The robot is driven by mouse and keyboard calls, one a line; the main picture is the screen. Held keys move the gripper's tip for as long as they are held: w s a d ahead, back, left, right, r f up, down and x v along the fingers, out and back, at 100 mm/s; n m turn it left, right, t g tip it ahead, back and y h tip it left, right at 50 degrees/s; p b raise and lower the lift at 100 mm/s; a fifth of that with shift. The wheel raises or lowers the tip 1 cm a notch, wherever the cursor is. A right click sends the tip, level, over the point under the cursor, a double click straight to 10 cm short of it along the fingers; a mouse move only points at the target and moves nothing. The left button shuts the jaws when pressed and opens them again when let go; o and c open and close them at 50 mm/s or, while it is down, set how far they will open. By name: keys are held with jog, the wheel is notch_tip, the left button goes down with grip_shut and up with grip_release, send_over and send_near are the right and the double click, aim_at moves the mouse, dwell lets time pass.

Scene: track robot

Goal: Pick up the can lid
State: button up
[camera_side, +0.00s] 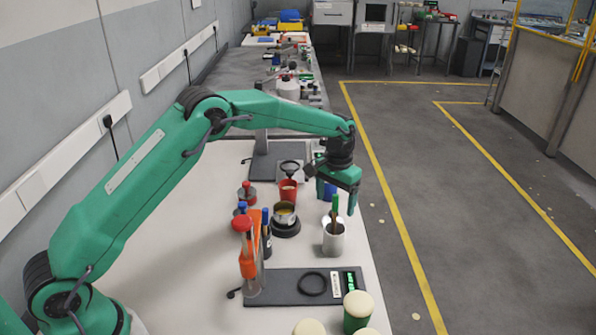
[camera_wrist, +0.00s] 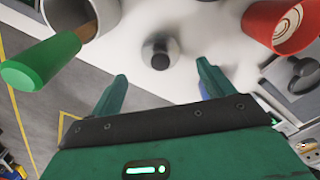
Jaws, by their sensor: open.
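A small round grey lid with a dark knob (camera_wrist: 160,52), which looks like the can lid, lies on the white table in the wrist view. It is just ahead of the gap between my fingertips. I cannot make it out clearly in the side view. My gripper (camera_wrist: 163,76) is open, with its two green fingers apart and nothing between them. In the side view my gripper (camera_side: 345,188) points down above the table's right edge, behind a metal can (camera_side: 334,242). That can holds a green-handled tool (camera_side: 335,208).
A red cup (camera_wrist: 284,24) is right of the lid in the wrist view; the metal can (camera_wrist: 88,18) is left. In the side view, a pot (camera_side: 284,213) and an orange tool (camera_side: 249,255) stand left of the can.

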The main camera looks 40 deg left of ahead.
jog(key=shift+s+f, duration=0.1)
jog(key=shift+f, duration=2.6)
jog(key=c, duration=1.1)
